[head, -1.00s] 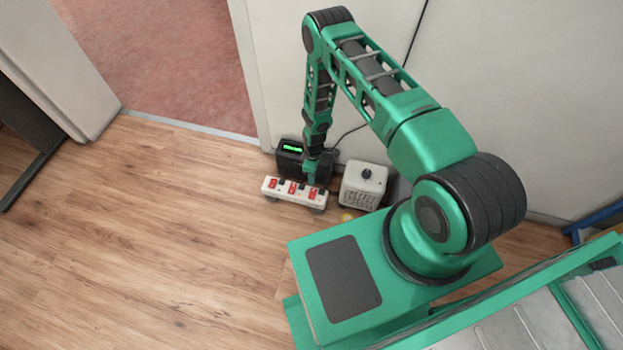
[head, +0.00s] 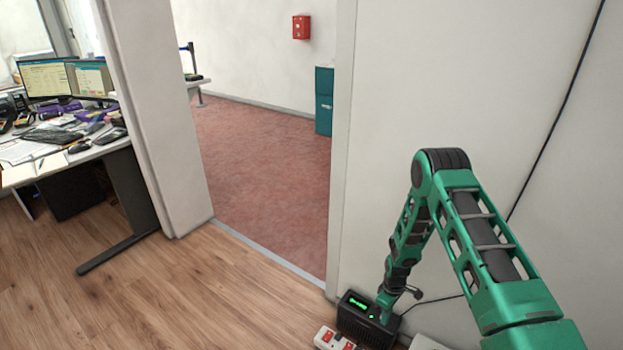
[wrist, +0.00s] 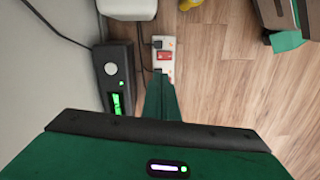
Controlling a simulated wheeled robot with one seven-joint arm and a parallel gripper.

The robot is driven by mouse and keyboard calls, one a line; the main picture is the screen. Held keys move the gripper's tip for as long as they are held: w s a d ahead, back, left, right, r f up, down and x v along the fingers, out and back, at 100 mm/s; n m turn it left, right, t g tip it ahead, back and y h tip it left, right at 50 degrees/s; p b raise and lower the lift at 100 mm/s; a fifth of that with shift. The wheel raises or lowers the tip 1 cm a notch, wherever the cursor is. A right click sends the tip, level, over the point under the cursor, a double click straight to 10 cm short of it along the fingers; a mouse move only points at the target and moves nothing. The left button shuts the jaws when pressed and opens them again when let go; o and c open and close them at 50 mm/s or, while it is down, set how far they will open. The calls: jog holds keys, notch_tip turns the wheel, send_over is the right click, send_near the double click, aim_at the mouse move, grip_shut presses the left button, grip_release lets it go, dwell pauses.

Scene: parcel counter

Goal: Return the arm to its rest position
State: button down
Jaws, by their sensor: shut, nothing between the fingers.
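My arm (head: 495,262) is bent at the elbow and its forearm hangs down beside the wall. My gripper (head: 383,314) is shut and empty, pointing down in front of a black box with a green display (head: 350,316). In the wrist view its shut green fingers (wrist: 159,88) lie over the near end of a white power strip (wrist: 165,56) with red switches. I cannot tell whether the tips touch the strip. The black box (wrist: 111,72) is left of the fingers there.
A white box (wrist: 127,8) and a yellow object (wrist: 189,4) lie beyond the strip. A dark cable (head: 440,298) runs near the wall (head: 450,80). A doorway with red floor (head: 255,165) and a cluttered desk (head: 98,148) are to the left. The wooden floor (head: 190,290) between is clear.

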jog(key=s+d+r+m+h, duration=0.1)
jog(key=d+r+m, duration=0.3)
jog(key=r, duration=1.1)
jog(key=s+d+r+m, duration=0.1)
jog(key=d+r, duration=0.6)
jog(key=r, duration=0.7)
jog(key=s+d+r+m, duration=0.2)
jog(key=s+r, duration=0.3)
jog(key=r, duration=0.3)
jog(key=s+d+r+m, duration=0.2)
jog(key=s+r, duration=0.4)
jog(key=r, duration=0.2)
jog(key=s+r+m, duration=0.3)
jog(key=s+r, duration=0.2)
jog(key=s, duration=0.6)
jog(key=s+a+r+m+t+y, duration=0.1)
jog(key=s+r+m, duration=0.2)
jog(key=s, duration=0.8)
notch_tip(320, 180, up, 2)
jog(key=shift+s+a+r+m, duration=0.2)
jog(key=shift+s+m, duration=0.1)
jog(key=shift+s, duration=0.1)
